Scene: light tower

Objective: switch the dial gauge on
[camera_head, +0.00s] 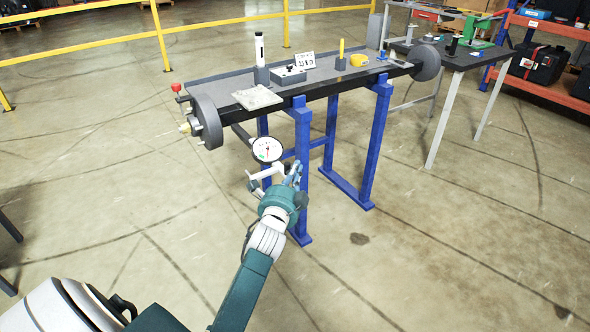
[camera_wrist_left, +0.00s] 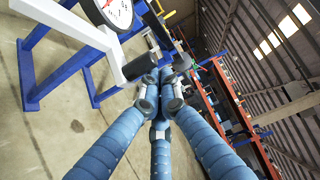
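The dial gauge (camera_head: 267,149) has a round white face with a dark rim and red and green marks. It sits at the front of the blue-legged bench, on a white bracket (camera_head: 262,172) with grey ends. In the left wrist view the gauge (camera_wrist_left: 112,10) is cut off at the top left, with a white bar and a dark end below it. My left gripper (camera_head: 294,172) is just right of and below the gauge. Its blue fingers (camera_wrist_left: 165,72) converge with tips together, seemingly empty, close to the bar's dark end; contact cannot be told. My right gripper is out of view.
The bench top (camera_head: 215,92) carries a lamp-like post (camera_head: 259,48), a grey box (camera_head: 289,75), a flat plate (camera_head: 257,97) and a yellow cup (camera_head: 358,60). Blue bench legs (camera_head: 301,150) stand right behind my gripper. A dark table (camera_head: 455,57) is at the back right. The front floor is clear.

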